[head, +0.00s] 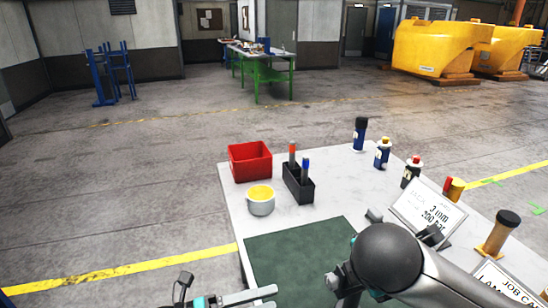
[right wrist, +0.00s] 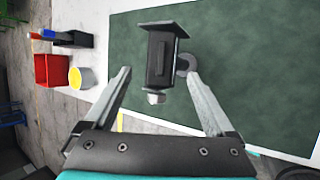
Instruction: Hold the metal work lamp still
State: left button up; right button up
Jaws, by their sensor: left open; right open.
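In the right wrist view, a black boxy piece with a wide top plate, apparently the metal work lamp's head (right wrist: 160,58), shows over the green mat (right wrist: 240,60). A pale knob is at its lower end, and a grey round part shows beside it, near one fingertip. My right gripper (right wrist: 158,74) is open, its fingertips on either side of the lamp head in the picture; I see no clear contact. In the head view a dark rounded part of my right arm covers this area, hiding the lamp. My left gripper (head: 268,297) is open and empty at the bottom edge.
A red bin (head: 250,162), a yellow-topped pot (head: 261,205) and a black marker holder (head: 299,188) stand at the table's far left. The mat's left part is clear.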

jog(key=shift+v, duration=2.85)
